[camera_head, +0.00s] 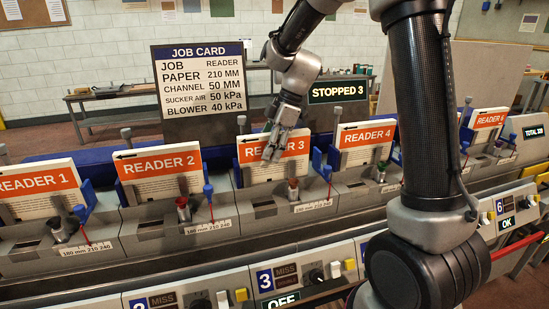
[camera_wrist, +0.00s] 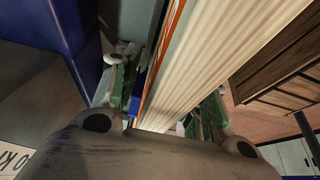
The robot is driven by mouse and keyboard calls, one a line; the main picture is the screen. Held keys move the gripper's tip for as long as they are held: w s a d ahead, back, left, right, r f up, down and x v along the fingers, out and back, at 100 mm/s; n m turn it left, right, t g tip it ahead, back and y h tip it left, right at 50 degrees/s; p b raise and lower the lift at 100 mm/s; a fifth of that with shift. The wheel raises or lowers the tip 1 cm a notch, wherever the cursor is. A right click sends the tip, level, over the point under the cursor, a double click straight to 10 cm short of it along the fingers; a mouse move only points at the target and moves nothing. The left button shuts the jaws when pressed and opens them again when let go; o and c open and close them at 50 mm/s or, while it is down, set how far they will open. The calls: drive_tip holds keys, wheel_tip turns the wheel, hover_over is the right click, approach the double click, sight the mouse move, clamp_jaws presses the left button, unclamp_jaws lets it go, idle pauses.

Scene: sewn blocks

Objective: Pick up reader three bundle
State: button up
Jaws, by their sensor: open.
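The reader three bundle (camera_head: 290,167) stands in its station at the middle of the head view, a white stack with an orange "READER 3" band. My gripper (camera_head: 272,149) reaches down to it from above and covers part of the band. In the wrist view, the bundle's pale page edges (camera_wrist: 205,62) run between the two fingers of my gripper (camera_wrist: 168,98), with the orange edge near the left finger. The fingers are open, one on each side of the stack. Whether either finger touches it, I cannot tell.
The reader two bundle (camera_head: 160,175) and reader four bundle (camera_head: 365,145) stand on either side in the same row. Blue guides (camera_head: 320,162) and small knobs sit close to the bundles. A job card (camera_head: 199,80) and a "STOPPED 3" sign (camera_head: 338,92) rise behind.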

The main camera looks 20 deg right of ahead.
clamp_jaws()
